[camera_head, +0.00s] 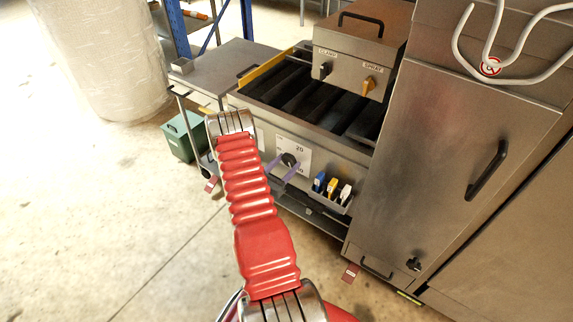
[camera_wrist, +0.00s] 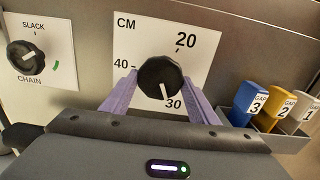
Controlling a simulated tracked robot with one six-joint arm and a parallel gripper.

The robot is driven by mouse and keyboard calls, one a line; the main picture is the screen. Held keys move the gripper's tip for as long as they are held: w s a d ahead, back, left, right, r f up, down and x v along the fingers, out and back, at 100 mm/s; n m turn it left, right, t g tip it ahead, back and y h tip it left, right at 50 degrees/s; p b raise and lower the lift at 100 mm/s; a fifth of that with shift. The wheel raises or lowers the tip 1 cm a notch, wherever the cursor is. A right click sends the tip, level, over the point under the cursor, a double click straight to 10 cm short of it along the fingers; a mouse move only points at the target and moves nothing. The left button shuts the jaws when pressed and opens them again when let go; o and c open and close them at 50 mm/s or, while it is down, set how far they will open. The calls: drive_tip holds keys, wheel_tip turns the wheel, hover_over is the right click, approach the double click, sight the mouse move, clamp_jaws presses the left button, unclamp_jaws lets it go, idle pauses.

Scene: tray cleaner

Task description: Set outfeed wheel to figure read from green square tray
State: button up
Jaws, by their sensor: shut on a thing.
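A black knob (camera_wrist: 160,82) sits on a white dial plate (camera_wrist: 200,45) marked CM with 20, 40 and 30; no outfeed label is readable on it. The knob's white pointer line aims down, close to the 30. My gripper (camera_wrist: 157,78) has its two purple fingers shut on the knob, one on each side. In the head view my gripper (camera_head: 287,163) is at the same dial (camera_head: 303,157) on the machine's front. No green square tray can be made out, nor any figure on one.
A second knob (camera_wrist: 22,55), labelled CHAIN and SLACK, is left of the dial. A holder with blue (camera_wrist: 248,102), yellow and white GAP pieces is close on the right. A green bin (camera_head: 183,138) stands on the floor at left. A tall steel cabinet (camera_head: 440,140) stands at right.

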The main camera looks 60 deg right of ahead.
drive_tip(key=shift+n, duration=0.5)
drive_tip(key=o, duration=1)
drive_tip(key=a, duration=0.4)
drive_tip(key=w+a, duration=0.1)
drive_tip(key=a, duration=0.4)
drive_tip(key=w+a, duration=0.1)
drive_tip(key=a, duration=0.3)
drive_tip(key=shift+w+a, duration=0.1)
drive_tip(key=shift+a, duration=0.25)
drive_tip(key=shift+f, duration=0.1)
